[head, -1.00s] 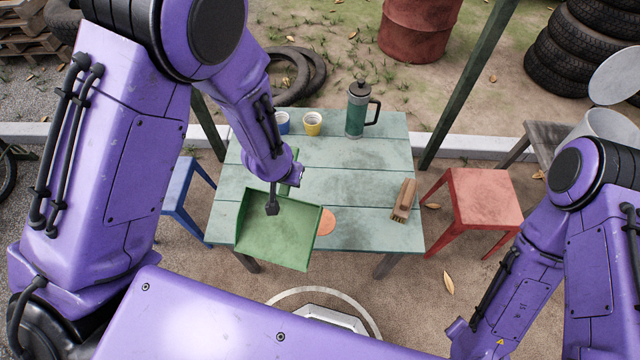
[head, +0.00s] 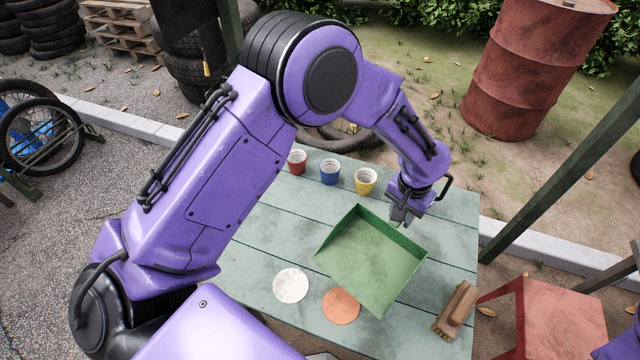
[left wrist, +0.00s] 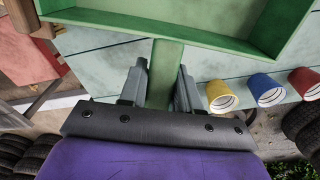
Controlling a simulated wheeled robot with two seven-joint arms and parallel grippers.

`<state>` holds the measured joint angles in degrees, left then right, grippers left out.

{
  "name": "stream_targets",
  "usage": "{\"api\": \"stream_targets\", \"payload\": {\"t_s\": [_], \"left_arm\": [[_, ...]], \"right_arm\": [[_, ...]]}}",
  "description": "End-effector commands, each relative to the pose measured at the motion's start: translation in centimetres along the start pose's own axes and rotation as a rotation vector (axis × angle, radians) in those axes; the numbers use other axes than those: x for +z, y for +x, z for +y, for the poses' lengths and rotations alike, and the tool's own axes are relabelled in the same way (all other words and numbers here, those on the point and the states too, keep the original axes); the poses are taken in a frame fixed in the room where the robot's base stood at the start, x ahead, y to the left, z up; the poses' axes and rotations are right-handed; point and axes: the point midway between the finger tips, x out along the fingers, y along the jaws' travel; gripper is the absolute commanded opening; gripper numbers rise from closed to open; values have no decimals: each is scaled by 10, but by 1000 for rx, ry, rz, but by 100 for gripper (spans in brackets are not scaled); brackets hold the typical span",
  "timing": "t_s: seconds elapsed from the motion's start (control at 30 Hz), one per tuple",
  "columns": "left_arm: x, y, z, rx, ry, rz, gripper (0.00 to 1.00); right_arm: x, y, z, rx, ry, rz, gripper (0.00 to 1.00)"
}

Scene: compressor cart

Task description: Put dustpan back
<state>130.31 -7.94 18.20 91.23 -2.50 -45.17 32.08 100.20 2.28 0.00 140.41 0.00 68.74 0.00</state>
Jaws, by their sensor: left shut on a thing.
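The green dustpan (head: 372,260) is over the green plank table (head: 258,238), its tray facing up. My left gripper (head: 403,217) is shut on the dustpan's handle. In the left wrist view the handle (left wrist: 164,76) runs between the two fingers of the left gripper (left wrist: 164,88), with the tray beyond it. The gap between dustpan and table cannot be judged exactly. A wooden hand brush (head: 455,309) lies at the table's right front, apart from the dustpan. My right gripper is not in view.
Red (head: 297,162), blue (head: 330,172) and yellow (head: 365,181) cups stand along the table's back edge. White (head: 291,286) and orange (head: 340,306) discs lie near the front. A red stool (head: 560,322) and a green post (head: 570,170) are at the right.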

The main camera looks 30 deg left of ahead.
Motion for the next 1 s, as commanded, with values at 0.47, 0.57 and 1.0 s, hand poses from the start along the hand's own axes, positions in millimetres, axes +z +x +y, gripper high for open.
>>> {"api": "stream_targets", "payload": {"t_s": [0.47,0.57,1.0], "left_arm": [[8,54,-102,0,2,-28,2],[9,74,-118,-1,3,-26,2],[12,128,-139,-3,7,-24,2]], "right_arm": [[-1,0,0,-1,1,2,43],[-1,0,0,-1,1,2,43],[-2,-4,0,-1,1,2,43]]}}
